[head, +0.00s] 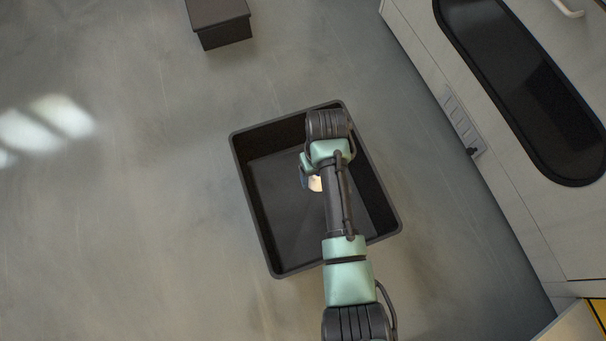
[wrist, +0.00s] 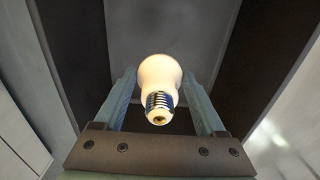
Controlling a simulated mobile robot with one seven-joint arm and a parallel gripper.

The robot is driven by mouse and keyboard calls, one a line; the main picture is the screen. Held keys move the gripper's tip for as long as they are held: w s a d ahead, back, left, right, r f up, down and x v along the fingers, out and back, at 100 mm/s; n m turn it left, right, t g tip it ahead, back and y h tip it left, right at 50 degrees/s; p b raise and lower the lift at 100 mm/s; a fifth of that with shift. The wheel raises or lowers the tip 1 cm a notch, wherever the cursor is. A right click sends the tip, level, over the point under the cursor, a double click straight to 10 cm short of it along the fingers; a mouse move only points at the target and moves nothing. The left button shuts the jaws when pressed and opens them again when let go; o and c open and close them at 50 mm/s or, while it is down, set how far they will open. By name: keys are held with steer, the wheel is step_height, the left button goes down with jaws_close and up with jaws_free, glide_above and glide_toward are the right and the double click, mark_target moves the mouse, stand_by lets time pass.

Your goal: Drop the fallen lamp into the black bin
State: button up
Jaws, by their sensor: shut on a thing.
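The lamp (wrist: 160,75) is a glowing, cream-white bulb with a silver screw base. In the wrist view it sits between the two fingers of my gripper (wrist: 160,88), screw base toward the camera. My gripper is shut on it. In the head view a small part of the lamp (head: 315,183) shows beside my arm, which hides most of my gripper (head: 309,178). The black bin (head: 255,220) is an open, square, dark box on the floor. My gripper and the lamp are over the inside of the bin; their exact height cannot be told. The visible bin floor looks empty.
A dark box (head: 221,22) stands on the floor at the top. A pale cabinet or machine (head: 500,170) with a dark oval window (head: 525,90) and a socket strip (head: 461,120) runs along the right. The grey floor (head: 130,210) to the left is clear.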

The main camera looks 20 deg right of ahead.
steer(key=o, duration=1.3)
steer(key=shift+o, duration=0.2)
step_height(320, 180, up, 13)
steer(key=p, duration=0.9)
